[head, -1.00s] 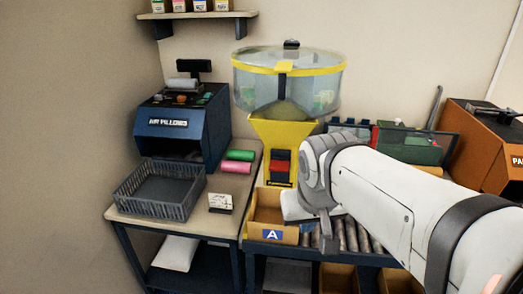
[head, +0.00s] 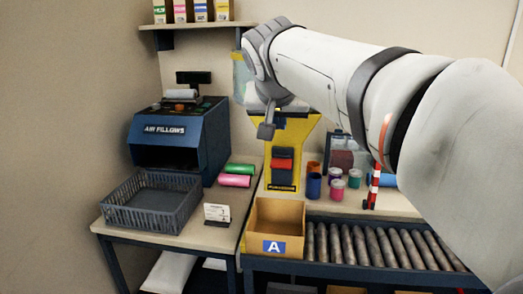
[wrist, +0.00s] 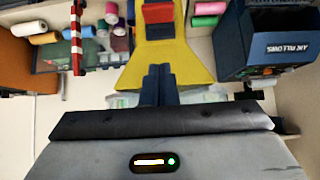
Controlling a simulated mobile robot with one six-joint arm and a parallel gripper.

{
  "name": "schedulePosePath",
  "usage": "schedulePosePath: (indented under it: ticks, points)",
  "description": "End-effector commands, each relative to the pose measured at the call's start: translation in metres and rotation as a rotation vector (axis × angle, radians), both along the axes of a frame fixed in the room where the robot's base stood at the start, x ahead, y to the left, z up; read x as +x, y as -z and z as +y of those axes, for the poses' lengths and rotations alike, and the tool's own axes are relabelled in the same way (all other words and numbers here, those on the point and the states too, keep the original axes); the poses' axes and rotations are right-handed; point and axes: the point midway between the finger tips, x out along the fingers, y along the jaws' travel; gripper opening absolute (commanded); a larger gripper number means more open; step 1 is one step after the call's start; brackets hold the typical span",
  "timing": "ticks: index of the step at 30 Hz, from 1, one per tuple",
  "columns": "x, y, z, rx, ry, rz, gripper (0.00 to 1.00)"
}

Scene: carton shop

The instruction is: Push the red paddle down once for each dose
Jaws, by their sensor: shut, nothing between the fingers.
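The yellow dispenser (head: 304,142) stands at the back of the bench, with its red paddle (head: 281,164) low on the front. The paddle also shows at the top of the wrist view (wrist: 158,13), which sees the scene upside down. My gripper (head: 266,131) is shut and empty, pointing down, above and slightly left of the paddle in the head view and apart from it. Its closed fingers (wrist: 158,84) show against the yellow body in the wrist view. My arm hides most of the clear hopper. The open carton marked A (head: 290,247) stands below the paddle; its inside looks empty.
A roller conveyor (head: 385,246) runs right from the carton. Several small jars (head: 336,189) and a red-white striped post (head: 373,187) stand right of the dispenser. On the left are a grey basket (head: 150,213), a small card (head: 217,213), coloured rolls (head: 235,180) and the blue air-pillow machine (head: 180,137).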

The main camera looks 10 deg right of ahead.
Motion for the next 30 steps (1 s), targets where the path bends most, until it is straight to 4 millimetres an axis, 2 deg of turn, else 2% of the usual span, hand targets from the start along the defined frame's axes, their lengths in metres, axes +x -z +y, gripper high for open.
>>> schedulePosePath:
  ticks: [5, 17, 21, 24, 30]
  points:
    - [0.013, 0.015, -0.005, -0.001, 0.004, 0.004, 0.00]
    - [0.069, 0.074, -0.024, -0.001, 0.002, 0.004, 0.00]
    - [0.066, 0.096, -0.022, 0.000, 0.000, 0.004, 0.00]
    - [0.066, 0.105, -0.022, -0.001, 0.000, 0.002, 0.00]
    - [0.066, 0.111, -0.022, 0.000, 0.001, 0.001, 0.00]
